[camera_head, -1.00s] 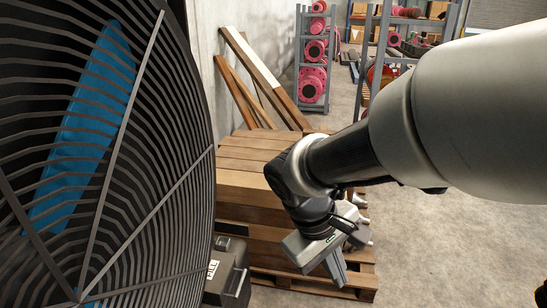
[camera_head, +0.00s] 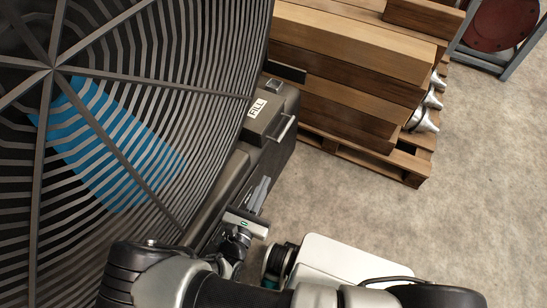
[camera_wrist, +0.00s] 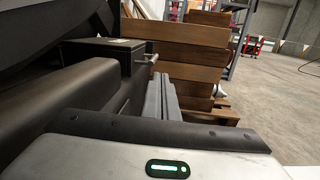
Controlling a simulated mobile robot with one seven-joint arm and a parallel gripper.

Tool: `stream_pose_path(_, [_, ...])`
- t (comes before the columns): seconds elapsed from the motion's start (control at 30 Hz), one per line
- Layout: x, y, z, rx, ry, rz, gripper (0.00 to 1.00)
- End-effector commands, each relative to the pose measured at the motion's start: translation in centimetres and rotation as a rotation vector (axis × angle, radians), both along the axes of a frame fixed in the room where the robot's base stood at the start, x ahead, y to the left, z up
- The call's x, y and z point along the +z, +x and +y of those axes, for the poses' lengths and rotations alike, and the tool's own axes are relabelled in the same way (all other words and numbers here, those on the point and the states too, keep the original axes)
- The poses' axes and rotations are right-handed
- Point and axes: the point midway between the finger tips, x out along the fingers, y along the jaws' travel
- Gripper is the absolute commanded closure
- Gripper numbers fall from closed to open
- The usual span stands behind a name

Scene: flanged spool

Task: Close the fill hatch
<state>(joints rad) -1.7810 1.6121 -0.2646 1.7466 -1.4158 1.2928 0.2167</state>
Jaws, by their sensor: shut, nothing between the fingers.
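The fill hatch housing (camera_head: 270,108) is a dark grey box with a white FILL label (camera_head: 258,108) and a pale bar handle (camera_head: 285,128) on its right side. A thin dark panel (camera_head: 288,71) sticks out to the right at its far end; I cannot tell whether it is the hatch door. In the wrist view the housing (camera_wrist: 100,62) is ahead on the left, with the handle (camera_wrist: 151,58) at its right. My gripper (camera_head: 262,188) is shut and empty, on the near side of the housing, apart from it. Its fingers (camera_wrist: 161,98) point forward, right of the housing.
A large round fan grille (camera_head: 150,100) fills the left. Stacked timber (camera_head: 350,60) on a wooden pallet (camera_head: 408,165) stands just beyond the housing, with metal cone-like ends (camera_head: 428,110) at its right. The concrete floor (camera_head: 400,225) to the right is clear.

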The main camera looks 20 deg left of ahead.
Motion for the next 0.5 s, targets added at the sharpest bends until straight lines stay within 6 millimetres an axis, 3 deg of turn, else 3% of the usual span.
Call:
stream_pose_path(0.1, [-1.9, -0.8, 0.7, 0.081, -0.04, -0.021, 1.0])
stream_pose_path(0.23, [-2.2, -0.1, 0.9, 0.098, -0.049, -0.024, 1.0])
stream_pose_path(0.5, [-2.1, 5.0, 1.4, 0.092, -0.049, -0.023, 1.0])
